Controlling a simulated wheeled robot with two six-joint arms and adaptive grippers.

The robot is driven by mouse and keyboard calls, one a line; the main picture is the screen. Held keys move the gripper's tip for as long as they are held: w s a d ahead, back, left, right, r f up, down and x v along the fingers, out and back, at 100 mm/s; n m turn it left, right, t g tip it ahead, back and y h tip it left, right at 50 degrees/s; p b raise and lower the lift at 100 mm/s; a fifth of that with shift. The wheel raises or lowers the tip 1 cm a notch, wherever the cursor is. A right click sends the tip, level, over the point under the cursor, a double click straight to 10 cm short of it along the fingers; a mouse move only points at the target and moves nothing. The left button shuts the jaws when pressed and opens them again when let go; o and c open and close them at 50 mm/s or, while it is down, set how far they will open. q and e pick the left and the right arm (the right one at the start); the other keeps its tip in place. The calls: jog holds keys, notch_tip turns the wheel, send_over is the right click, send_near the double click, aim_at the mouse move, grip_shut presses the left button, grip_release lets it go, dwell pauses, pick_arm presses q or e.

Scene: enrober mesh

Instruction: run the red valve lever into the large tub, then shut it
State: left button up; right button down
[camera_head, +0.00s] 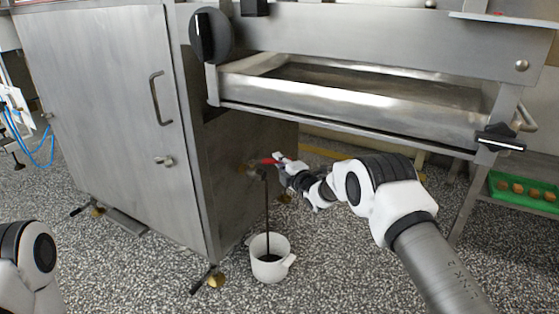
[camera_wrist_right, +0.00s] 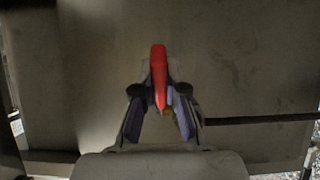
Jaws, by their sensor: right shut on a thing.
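The red valve lever (camera_head: 268,161) sticks out from the side of the steel machine, above a dark spout (camera_head: 261,172). My right gripper (camera_head: 279,161) is shut on its end. In the right wrist view the lever (camera_wrist_right: 159,70) lies between the fingers of my right gripper (camera_wrist_right: 160,98). Dark liquid shows inside the tub. The stream also crosses the right side of the wrist view (camera_wrist_right: 260,119). Of my left arm only a link shows; its gripper is out of view.
The steel cabinet (camera_head: 100,110) with a door handle stands at left. A steel tray (camera_head: 350,100) under a frame juts out above my right arm. A green tray (camera_head: 525,193) with round brown pieces is at right. The speckled floor around the tub is clear.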

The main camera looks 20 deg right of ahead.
dwell(0.3)
jog(key=c, duration=1.2)
grip_release()
